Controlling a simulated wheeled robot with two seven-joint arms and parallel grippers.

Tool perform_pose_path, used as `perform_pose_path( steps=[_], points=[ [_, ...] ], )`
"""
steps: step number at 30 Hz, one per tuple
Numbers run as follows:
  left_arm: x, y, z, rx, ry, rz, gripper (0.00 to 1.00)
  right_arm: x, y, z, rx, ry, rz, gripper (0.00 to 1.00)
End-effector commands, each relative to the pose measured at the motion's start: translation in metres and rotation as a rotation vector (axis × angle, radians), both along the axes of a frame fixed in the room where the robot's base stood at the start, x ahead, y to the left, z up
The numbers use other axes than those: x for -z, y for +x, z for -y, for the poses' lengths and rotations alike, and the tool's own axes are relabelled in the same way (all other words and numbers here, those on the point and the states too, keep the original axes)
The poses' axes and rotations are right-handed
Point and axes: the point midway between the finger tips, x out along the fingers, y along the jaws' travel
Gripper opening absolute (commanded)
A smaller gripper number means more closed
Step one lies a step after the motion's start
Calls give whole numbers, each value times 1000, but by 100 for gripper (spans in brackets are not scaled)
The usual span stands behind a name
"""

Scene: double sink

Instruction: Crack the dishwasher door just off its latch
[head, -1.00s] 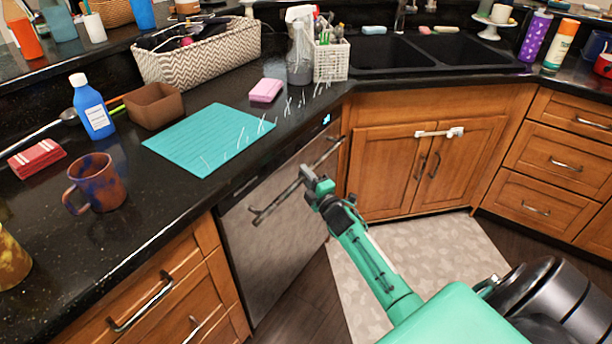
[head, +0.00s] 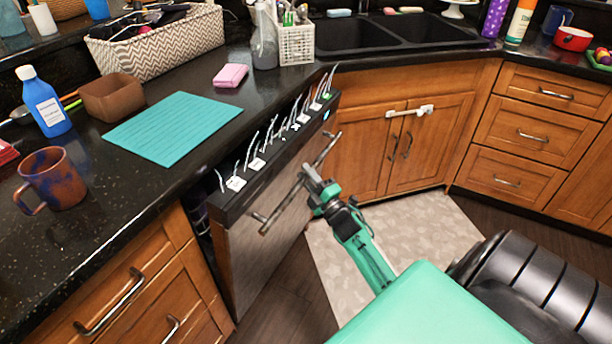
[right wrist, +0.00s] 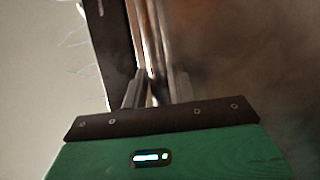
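The dishwasher door (head: 262,250) has a steel front and a dark top edge with small white markings. It leans out from under the counter, with a narrow dark gap behind its top edge. Its bar handle (head: 282,203) runs across the upper front. My right gripper (head: 312,180) is at the middle of this handle. In the right wrist view the handle bar (right wrist: 151,45) passes between the two fingers of my right gripper (right wrist: 156,92), which look closed around it. My left gripper is out of view.
The black counter (head: 110,215) above holds a mug (head: 57,180), a blue bottle (head: 44,103), a brown bowl (head: 113,97) and a teal mat (head: 172,128). Wooden drawers (head: 150,290) adjoin the door at left, a sink cabinet (head: 370,150) at right. A pale rug (head: 330,255) covers the floor in front.

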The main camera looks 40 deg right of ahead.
Motion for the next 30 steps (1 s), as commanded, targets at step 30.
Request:
perform_pose_path(
  steps=[30],
  points=[
    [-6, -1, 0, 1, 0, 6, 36, 37, -108, -3, 0, 1, -1, 41]
  ],
)
